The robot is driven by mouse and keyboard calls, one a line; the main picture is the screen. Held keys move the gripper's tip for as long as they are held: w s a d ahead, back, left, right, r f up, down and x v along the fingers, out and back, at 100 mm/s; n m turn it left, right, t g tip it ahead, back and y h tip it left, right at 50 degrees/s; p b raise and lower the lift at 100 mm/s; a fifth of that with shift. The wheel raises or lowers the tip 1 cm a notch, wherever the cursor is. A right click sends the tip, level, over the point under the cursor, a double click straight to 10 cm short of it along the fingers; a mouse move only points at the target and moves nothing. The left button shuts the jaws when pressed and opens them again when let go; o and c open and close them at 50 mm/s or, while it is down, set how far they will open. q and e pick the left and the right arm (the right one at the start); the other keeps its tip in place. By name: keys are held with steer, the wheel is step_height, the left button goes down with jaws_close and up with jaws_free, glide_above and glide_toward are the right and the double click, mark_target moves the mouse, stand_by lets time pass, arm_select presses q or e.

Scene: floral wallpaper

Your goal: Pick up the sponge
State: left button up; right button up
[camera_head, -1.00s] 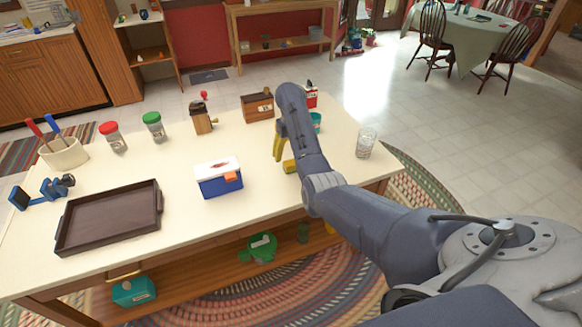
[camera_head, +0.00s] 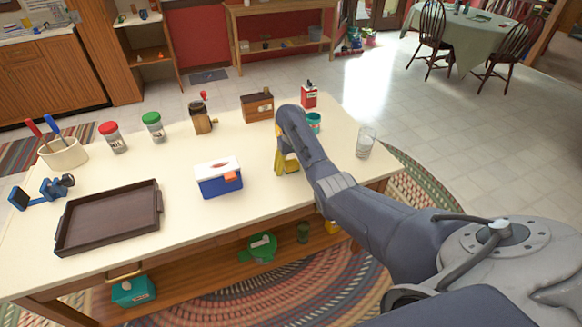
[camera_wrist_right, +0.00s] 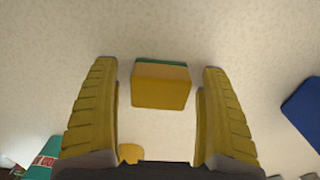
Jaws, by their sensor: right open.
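The sponge (camera_wrist_right: 161,86) is a yellow block with a green layer along its far edge in the right wrist view. It lies on the pale tabletop, between and slightly beyond my right gripper's fingers. In the head view it is mostly hidden by my right arm and yellow fingers. My right gripper (camera_head: 285,165) points down just above the table. In the wrist view its two ribbed yellow fingers (camera_wrist_right: 160,75) are open, with a gap on both sides of the sponge. My left gripper is not in view.
A blue-and-white box (camera_head: 219,180) stands left of the gripper. A teal can (camera_head: 314,122), a red tin (camera_head: 309,98) and a clear glass (camera_head: 365,143) stand behind and right. A brown tray (camera_head: 109,218) lies at the left. Tabletop between box and gripper is clear.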

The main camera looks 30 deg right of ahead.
mark_target(291, 163)
steer(key=shift+c, duration=0.2)
steer(key=c, duration=1)
steer(key=shift+r, duration=5)
steer(key=o, duration=0.4)
steer(key=c, duration=0.5)
